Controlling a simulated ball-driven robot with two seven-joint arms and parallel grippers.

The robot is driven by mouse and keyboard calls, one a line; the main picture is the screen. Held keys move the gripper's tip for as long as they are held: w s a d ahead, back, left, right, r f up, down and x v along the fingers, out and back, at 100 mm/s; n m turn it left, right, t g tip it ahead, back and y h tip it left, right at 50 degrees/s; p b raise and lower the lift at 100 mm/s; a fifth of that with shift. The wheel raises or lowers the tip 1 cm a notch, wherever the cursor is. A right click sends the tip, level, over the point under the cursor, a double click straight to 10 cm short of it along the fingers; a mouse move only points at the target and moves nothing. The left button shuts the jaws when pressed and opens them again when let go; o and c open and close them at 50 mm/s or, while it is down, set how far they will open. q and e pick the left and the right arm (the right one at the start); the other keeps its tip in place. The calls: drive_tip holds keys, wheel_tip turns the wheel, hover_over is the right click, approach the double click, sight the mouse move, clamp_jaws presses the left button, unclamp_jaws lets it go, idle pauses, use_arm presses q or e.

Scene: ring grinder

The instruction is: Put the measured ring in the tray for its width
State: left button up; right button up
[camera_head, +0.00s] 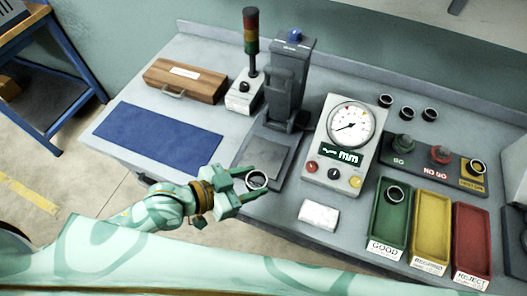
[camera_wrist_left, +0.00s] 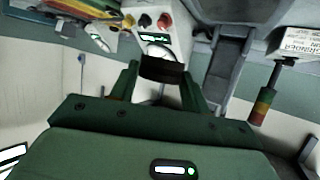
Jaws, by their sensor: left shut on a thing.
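My left gripper (camera_head: 256,181) is shut on a steel ring (camera_head: 258,183), held above the front edge of the bench by the grinder's base plate. In the left wrist view the ring (camera_wrist_left: 163,69) shows as a dark band between the two fingers. Three trays stand at the right front: a green tray labelled GOOD (camera_head: 388,222), a yellow one labelled REGRIND (camera_head: 431,228) and a red one labelled REJECT (camera_head: 471,242). Another ring (camera_head: 395,194) lies in the green tray. The yellow and red trays look empty. The dial gauge (camera_head: 349,125) has a lit mm display. My right gripper is out of view.
The grinder (camera_head: 287,85) and a signal tower (camera_head: 251,40) stand behind my gripper. Three rings (camera_head: 407,114) sit at the back right. A GO/NO GO block (camera_head: 440,155) stands behind the trays. A white pad (camera_head: 319,215) lies before the gauge. The blue mat (camera_head: 158,134) is clear.

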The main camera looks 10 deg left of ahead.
use_arm(q)
drive_tip(key=shift+w+d+r, duration=0.3)
drive_tip(key=shift+d+r, duration=0.05)
drive_tip(key=shift+r, duration=0.35)
drive_tip(key=b, duration=0.6)
hover_over(260, 158)
drive_tip(key=f, duration=0.9)
drive_tip(key=shift+s+f, duration=0.25)
drive_tip(key=shift+s, duration=0.05)
drive_tip(key=f+b, duration=0.2)
drive_tip(key=f, duration=0.1)
drive_tip(key=shift+w+f, duration=0.1)
drive_tip(key=shift+w, duration=0.2)
